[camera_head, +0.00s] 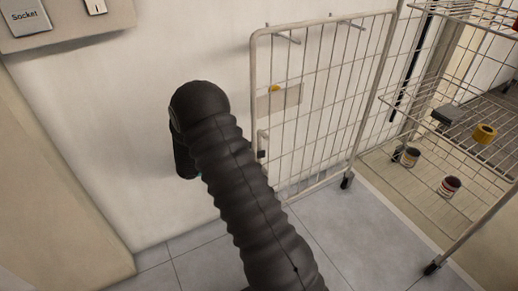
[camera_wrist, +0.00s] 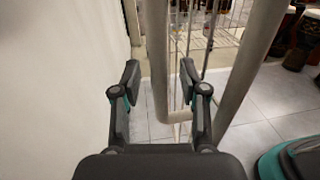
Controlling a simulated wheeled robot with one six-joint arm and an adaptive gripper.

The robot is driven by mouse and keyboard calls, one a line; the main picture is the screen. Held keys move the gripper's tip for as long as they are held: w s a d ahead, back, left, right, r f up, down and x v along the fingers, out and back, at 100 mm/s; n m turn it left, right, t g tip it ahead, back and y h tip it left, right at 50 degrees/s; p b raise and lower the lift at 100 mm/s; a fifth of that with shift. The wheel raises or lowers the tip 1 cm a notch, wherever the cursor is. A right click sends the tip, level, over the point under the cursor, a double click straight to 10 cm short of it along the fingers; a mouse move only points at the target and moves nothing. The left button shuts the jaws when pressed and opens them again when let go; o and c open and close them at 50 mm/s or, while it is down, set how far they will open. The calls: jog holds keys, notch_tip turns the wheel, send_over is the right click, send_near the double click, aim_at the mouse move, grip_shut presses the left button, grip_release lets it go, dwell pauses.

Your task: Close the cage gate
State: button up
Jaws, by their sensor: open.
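The cage gate (camera_head: 325,95) is a pale wire panel in a tubular frame, standing open and angled out from the cage towards the wall. A small latch (camera_head: 262,145) sits on its left upright. In the wrist view, my gripper (camera_wrist: 160,75) is open. A pale upright gate tube (camera_wrist: 157,50) shows between its two fingers, with no finger visibly closed on it. A thicker slanted tube (camera_wrist: 252,60) passes right of the right finger. In the head view, my dark arm hides most of the gripper and the gate's lower left corner.
A white wall (camera_head: 150,110) lies close on the left. Tiled floor (camera_head: 345,235) is free in front. Drums (camera_wrist: 300,48) show far right in the wrist view.

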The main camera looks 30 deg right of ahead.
jog(key=shift+s+d, duration=0.1)
jog(key=shift+d, duration=0.65)
grip_shut()
jog(key=shift+s, duration=0.15)
